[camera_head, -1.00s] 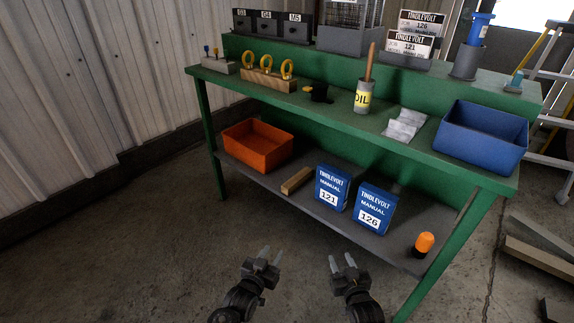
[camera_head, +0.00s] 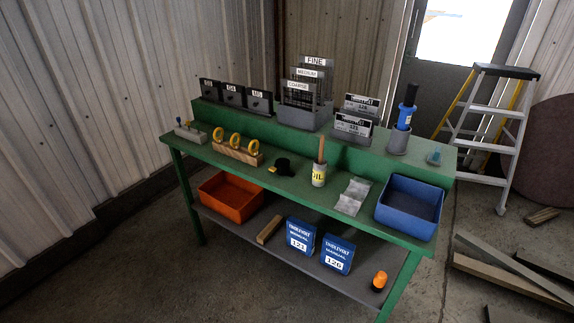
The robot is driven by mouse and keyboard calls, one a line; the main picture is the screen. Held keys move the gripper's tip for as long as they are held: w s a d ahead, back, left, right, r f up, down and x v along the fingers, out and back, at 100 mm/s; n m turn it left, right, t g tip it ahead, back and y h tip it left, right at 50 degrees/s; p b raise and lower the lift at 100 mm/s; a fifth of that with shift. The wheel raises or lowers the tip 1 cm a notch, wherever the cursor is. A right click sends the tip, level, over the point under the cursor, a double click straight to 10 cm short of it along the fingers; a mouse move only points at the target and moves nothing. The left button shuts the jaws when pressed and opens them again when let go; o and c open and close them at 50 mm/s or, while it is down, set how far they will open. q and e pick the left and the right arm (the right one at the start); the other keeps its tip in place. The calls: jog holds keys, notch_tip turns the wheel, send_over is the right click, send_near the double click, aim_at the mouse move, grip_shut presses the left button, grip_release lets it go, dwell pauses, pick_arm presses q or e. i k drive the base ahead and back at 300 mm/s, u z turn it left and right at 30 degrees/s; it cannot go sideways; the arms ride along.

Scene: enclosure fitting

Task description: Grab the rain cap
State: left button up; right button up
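No object is labelled as the rain cap, and I cannot tell for sure which one it is. A small black cap-like piece (camera_head: 283,165) sits on the green bench top (camera_head: 228,176), with a small yellow part beside it. An orange-topped cylinder with a dark base (camera_head: 379,281) stands at the right end of the lower shelf (camera_head: 330,281). Neither of my grippers is in view.
The bench top holds yellow rings on a wooden block (camera_head: 238,158), an oil can (camera_head: 319,175) with a brush and a blue bin (camera_head: 410,208). An orange bin (camera_head: 231,196) and two blue manuals (camera_head: 301,236) stand below.

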aim_at(285, 170)
jog(key=z, duration=2.05)
jog(key=i, duration=1.9)
jog(key=u, duration=1.35)
